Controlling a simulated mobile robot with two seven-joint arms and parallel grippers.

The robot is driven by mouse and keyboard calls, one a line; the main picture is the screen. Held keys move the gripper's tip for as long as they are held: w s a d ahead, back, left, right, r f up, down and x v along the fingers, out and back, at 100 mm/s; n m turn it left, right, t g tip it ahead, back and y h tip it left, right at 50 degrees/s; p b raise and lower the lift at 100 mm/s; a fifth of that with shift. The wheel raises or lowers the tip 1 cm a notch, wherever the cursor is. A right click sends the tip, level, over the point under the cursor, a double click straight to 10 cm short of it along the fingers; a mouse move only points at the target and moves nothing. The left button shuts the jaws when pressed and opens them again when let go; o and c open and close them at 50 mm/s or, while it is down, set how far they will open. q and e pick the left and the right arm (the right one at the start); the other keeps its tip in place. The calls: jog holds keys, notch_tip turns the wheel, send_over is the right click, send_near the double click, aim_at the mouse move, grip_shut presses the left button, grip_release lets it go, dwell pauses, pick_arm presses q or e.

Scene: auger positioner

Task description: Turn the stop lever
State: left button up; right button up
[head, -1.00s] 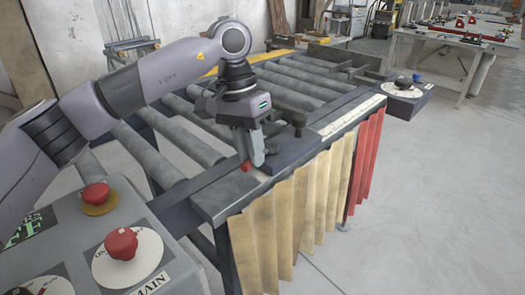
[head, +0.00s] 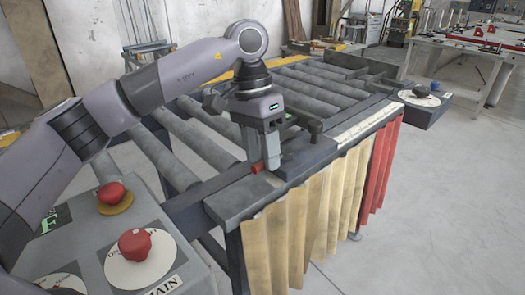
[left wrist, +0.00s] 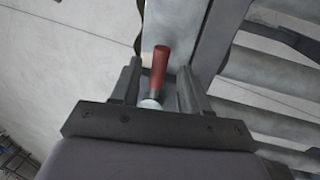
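The stop lever has a red handle (head: 258,168) at the near edge of the roller table, partly hidden by my left gripper in the head view. In the left wrist view the red handle (left wrist: 160,64) lies between the two fingers, with a light-coloured round end nearer the palm. My left gripper (head: 263,160) points down at the lever. Its fingers (left wrist: 158,88) stand apart, one on each side of the handle, with small gaps showing. Whether either finger touches it is unclear. My right gripper is not in view.
A control box with red buttons (head: 134,244) stands at the lower left. The roller table (head: 230,205) has yellow and red strip curtains (head: 310,215) along its front. Another control panel (head: 420,98) sits at the far right. The floor at right is clear.

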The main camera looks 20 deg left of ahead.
pick_arm(q)
notch_tip(320, 180, up, 7)
jog(key=a, duration=0.1)
jog(key=shift+w+a, duration=0.15)
jog(key=shift+w, duration=0.1)
dwell(0.3)
dwell(0.4)
